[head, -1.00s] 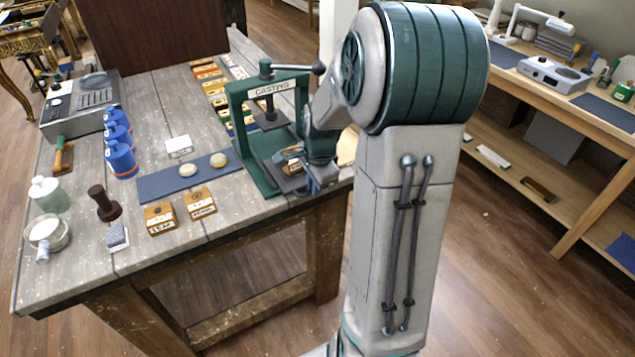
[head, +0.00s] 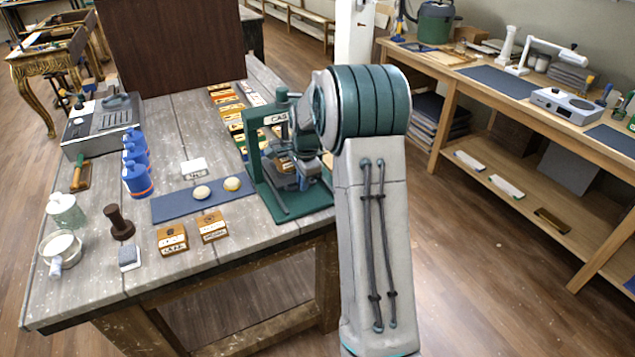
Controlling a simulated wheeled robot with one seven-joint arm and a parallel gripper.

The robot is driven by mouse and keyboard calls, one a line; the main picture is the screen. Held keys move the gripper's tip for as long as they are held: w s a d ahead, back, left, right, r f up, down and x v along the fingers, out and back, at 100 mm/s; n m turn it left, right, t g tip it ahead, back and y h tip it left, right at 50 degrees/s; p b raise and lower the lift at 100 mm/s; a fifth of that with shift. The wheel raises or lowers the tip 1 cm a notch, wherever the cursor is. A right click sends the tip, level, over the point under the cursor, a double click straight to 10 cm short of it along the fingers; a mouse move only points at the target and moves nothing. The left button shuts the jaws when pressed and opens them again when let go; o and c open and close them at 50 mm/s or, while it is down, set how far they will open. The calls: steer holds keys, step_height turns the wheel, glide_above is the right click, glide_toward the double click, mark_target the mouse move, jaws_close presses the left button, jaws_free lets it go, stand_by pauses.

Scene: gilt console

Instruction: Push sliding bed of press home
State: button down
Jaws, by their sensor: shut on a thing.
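The green casting press (head: 254,160) stands at the right end of the wooden bench, with its upright frame and a label at the top. Its sliding bed lies low between the green base rails, mostly hidden behind my gripper and wrist. My gripper (head: 304,181) is inside the press opening at the bed, low over the base, and is shut on the bed's near part. The fingertips are small and partly covered, so the exact contact is hard to see. My arm covers the right side of the press.
A blue mat (head: 168,209) with two pale round pieces lies left of the press. Rows of small boxes (head: 226,103) lie behind the press. A dark upright panel (head: 170,45) stands at the back.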

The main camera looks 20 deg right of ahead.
steer(key=shift+w+r, duration=0.15)
steer(key=shift+w, duration=0.05)
steer(key=c, duration=1.5)
jaws_free()
steer(key=shift+w, duration=0.15)
steer(key=shift+d, duration=0.1)
steer(key=s+r, duration=0.1)
steer(key=r, duration=0.3)
steer(key=r+b, duration=0.1)
steer(key=r, duration=0.4)
steer(key=s+r, duration=0.1)
steer(key=r, duration=0.3)
steer(key=shift+s+r, duration=0.25)
steer(key=shift+s, duration=0.1)
